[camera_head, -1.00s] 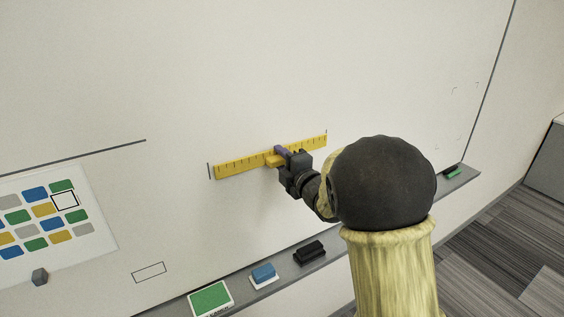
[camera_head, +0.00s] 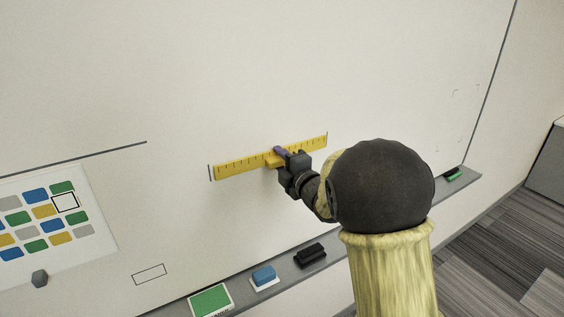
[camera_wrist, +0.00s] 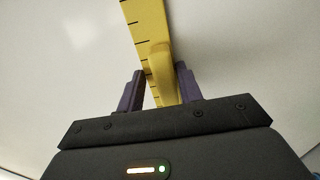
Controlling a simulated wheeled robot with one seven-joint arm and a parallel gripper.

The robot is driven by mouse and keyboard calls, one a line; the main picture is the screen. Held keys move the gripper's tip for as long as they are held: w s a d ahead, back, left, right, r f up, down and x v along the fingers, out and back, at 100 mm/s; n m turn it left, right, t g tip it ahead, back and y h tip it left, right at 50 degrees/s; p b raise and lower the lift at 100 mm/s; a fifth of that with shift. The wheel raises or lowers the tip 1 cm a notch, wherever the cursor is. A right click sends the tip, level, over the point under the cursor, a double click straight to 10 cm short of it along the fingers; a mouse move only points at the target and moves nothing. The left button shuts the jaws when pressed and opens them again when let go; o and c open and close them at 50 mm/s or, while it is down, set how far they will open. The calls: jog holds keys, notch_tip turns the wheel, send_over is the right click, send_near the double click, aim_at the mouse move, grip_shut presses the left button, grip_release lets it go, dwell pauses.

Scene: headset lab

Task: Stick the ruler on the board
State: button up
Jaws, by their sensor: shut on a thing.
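The yellow ruler (camera_head: 240,167) with black tick marks lies along the whiteboard (camera_head: 260,70), tilted slightly up to the right. Its ends are by two short dark marks on the board. My gripper (camera_head: 278,156) is at the ruler's middle, its purple fingers shut on the ruler's raised yellow handle. In the wrist view, the ruler (camera_wrist: 146,30) runs up between the two purple fingers of my gripper (camera_wrist: 160,88), with the handle between them. Whether the ruler touches the board or stands slightly off it, I cannot tell.
The tray (camera_head: 335,238) below holds a green-topped box (camera_head: 211,301), a blue eraser (camera_head: 264,275), a black eraser (camera_head: 310,255) and a green marker (camera_head: 454,175). A chart (camera_head: 85,250) with coloured patches is at the left, with a grey magnet (camera_head: 40,279). The board above the ruler is clear.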

dwell(0.4)
jog(key=o, duration=1.6)
jog(key=shift+c, duration=0.2)
jog(key=b+v, duration=0.4)
jog(key=v, duration=0.4)
